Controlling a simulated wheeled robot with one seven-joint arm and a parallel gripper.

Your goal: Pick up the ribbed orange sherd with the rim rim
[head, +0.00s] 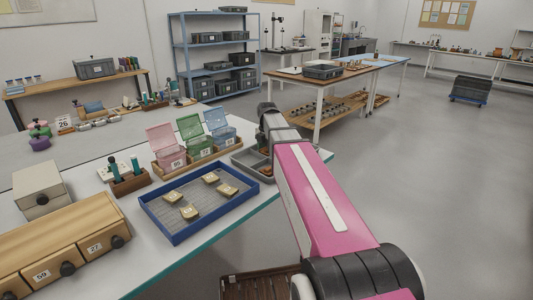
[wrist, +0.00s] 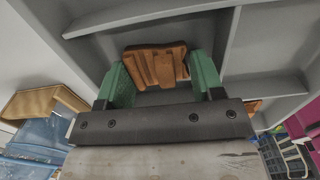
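The ribbed orange sherd (wrist: 157,66) shows in the wrist view, with raised ridges across its face. In the head view my arm hides my fingertips and most of the grey tray (head: 240,166), which stands at the table's right end.
Grey divider walls stand close around my fingers. Another orange piece (wrist: 254,105) lies in a neighbouring compartment. Left of the tray are a blue tray (head: 176,238) with several tan pieces and pink (head: 166,146), green (head: 195,136) and blue (head: 220,126) open boxes.

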